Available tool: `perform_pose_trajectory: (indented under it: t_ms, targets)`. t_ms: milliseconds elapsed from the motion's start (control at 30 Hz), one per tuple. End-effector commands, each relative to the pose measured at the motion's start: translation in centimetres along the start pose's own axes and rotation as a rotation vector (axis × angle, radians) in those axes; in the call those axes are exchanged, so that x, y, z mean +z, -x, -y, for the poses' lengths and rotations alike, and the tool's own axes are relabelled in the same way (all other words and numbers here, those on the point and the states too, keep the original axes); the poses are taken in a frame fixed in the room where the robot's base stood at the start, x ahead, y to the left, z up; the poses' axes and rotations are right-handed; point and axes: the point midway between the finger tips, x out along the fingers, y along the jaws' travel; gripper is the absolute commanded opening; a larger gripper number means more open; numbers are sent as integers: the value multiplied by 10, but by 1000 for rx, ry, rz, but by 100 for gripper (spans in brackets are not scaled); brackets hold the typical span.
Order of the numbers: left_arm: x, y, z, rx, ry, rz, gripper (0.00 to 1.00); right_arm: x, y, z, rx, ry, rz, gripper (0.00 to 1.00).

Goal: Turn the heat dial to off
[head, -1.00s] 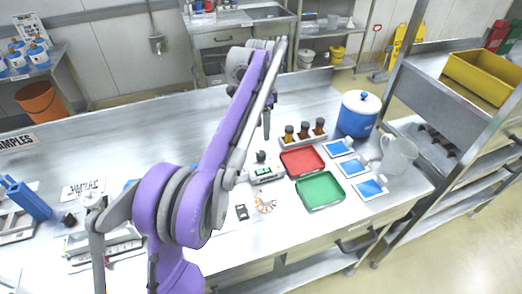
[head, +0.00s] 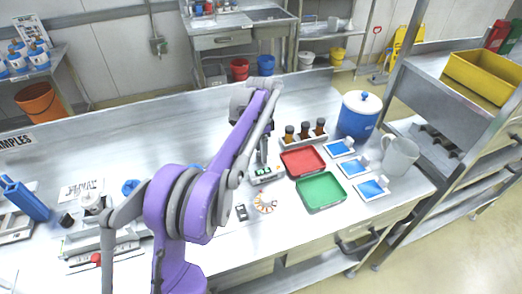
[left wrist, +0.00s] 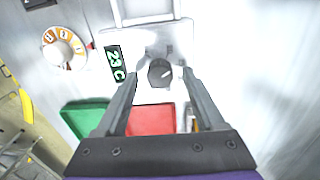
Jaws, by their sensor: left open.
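The heat dial is a dark round knob (left wrist: 160,73) with a white pointer mark on a white device. In the left wrist view its mark points up and to the right. A green display (left wrist: 115,62) beside it reads 23 C. In the head view the device (head: 266,177) sits on the bench left of the green tray, and my gripper hides the dial. My left gripper (head: 263,157) is open and points down over the device. In the left wrist view its fingers (left wrist: 164,57) stand on either side of the knob; I cannot tell whether they touch it. My right gripper is not in view.
A red tray (head: 302,161) and a green tray (head: 321,190) lie right of the device. Brown bottles (head: 305,130) stand behind them. A round orange-and-white numbered disc (head: 265,203) lies in front. A blue container (head: 357,118) and a white jug (head: 399,156) stand farther right.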

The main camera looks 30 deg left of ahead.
Motion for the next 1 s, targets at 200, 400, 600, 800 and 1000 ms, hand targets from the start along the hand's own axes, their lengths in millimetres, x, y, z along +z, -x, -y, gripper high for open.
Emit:
perform_pose_trajectory:
  t_ms: [200, 400, 600, 800, 1000]
  targets:
    - [0, -1, 0, 0, 0, 0, 71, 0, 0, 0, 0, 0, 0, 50]
    - [0, 0, 0, 0, 0, 0, 42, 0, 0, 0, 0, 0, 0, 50]
    - [0, 0, 0, 0, 1, 0, 6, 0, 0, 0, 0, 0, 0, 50]
    - [0, 0, 0, 0, 2, 0, 0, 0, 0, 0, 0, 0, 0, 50]
    - [0, 0, 0, 0, 33, -1, 0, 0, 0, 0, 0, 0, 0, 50]
